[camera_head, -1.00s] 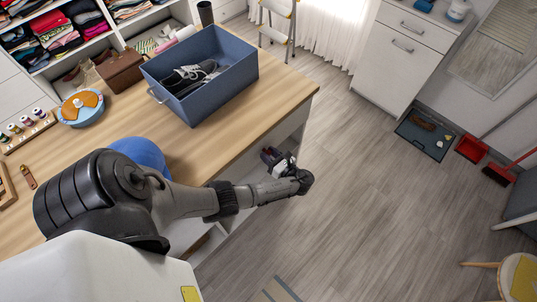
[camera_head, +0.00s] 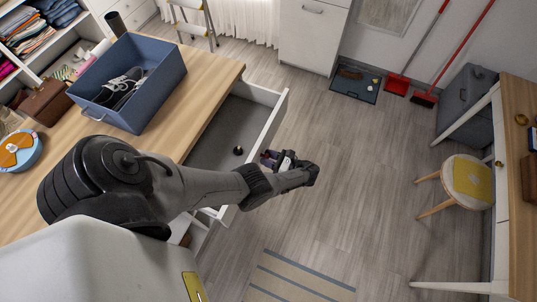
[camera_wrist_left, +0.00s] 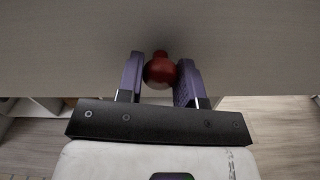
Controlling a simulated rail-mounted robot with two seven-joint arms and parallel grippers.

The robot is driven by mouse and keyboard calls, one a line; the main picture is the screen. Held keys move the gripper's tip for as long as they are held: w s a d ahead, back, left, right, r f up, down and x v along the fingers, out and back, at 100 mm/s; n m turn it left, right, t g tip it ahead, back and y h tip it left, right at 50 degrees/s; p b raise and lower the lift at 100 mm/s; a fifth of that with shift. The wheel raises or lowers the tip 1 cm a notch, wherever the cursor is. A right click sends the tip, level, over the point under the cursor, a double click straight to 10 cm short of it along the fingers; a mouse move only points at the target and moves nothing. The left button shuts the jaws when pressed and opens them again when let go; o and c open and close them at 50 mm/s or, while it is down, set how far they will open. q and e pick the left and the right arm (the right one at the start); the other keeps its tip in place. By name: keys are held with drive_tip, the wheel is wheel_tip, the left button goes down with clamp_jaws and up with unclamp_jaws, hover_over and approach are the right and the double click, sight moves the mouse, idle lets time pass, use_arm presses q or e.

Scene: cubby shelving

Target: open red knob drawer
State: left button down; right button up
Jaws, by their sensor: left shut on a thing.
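In the left wrist view, the red knob (camera_wrist_left: 160,70) sits on the pale drawer front (camera_wrist_left: 60,50). My left gripper (camera_wrist_left: 160,78) has its two purple fingers on either side of the knob, shut on it. In the head view, the drawer (camera_head: 222,135) stands pulled out from the wooden-topped counter, with its grey inside showing. A small dark round object (camera_head: 238,150) lies in it. My left gripper (camera_head: 270,158) is at the outer face of the drawer front; the knob is hidden there. My right gripper is not in view.
A blue bin (camera_head: 150,95) with shoes stands on the counter (camera_head: 205,100). Open floor (camera_head: 350,180) lies in front of the drawer. A striped rug (camera_head: 300,280) is on the floor. A stool with a yellow seat (camera_head: 470,180) stands at the right by a desk.

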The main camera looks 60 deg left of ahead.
use_arm(q)
drive_tip(key=shift+w+d, duration=0.35)
drive_tip(key=shift+d, duration=0.05)
drive_tip(key=c, duration=0.8)
unclamp_jaws()
